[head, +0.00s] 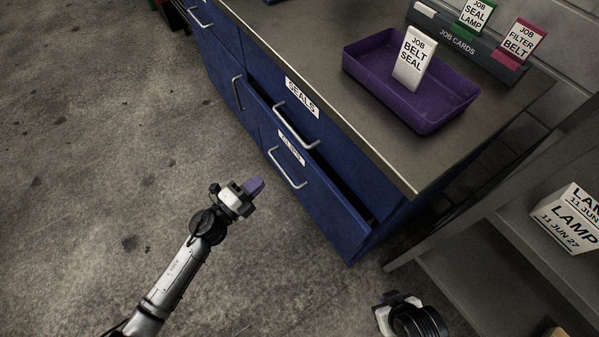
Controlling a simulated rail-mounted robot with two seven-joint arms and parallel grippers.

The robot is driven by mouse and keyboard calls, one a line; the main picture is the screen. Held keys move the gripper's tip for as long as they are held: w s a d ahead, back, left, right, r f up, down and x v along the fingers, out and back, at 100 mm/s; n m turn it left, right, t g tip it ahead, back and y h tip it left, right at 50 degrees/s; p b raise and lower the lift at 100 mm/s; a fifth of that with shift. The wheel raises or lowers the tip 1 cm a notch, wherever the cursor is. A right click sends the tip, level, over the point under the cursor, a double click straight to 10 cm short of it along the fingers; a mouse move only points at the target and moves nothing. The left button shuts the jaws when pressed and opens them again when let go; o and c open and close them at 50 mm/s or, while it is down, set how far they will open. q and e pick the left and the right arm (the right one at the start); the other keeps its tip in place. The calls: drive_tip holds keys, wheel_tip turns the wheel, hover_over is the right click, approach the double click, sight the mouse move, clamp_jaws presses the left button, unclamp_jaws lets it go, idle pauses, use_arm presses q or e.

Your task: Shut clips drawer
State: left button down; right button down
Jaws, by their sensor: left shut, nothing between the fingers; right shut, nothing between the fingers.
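The clips drawer (325,205) is the lower blue drawer in the cabinet, with a white label and a silver bar handle (287,170). It stands partly open, with a dark gap behind its front at the right end. My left gripper (254,187), with purple fingertips, is shut and empty. In the picture it is left of and below the clips handle, apart from the drawer. My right gripper (391,303) is shut and empty at the bottom edge, below the cabinet's right corner. Its fingertips are hard to make out.
The seals drawer (269,88) is directly above, with its own handle. On the worktop (300,40) stand a purple tray (447,108) with a belt seal card and a job cards rack (455,40). A grey shelf (490,290) stands at right.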

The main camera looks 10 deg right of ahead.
use_arm(q)
wheel_tip(320, 180, down, 2)
drive_tip(key=f+m+g+h+b, duration=0.1)
drive_tip(key=m+g, duration=0.2)
drive_tip(key=m+b, duration=0.1)
drive_tip(key=b, duration=0.5)
approach(306, 160)
drive_tip(key=shift+g, duration=0.3)
drive_tip(key=x, duration=0.6)
drive_tip(key=shift+r, duration=0.1)
drive_tip(key=shift+b+x, duration=0.35)
drive_tip(key=shift+x, duration=0.45)
drive_tip(key=shift+r, duration=0.15)
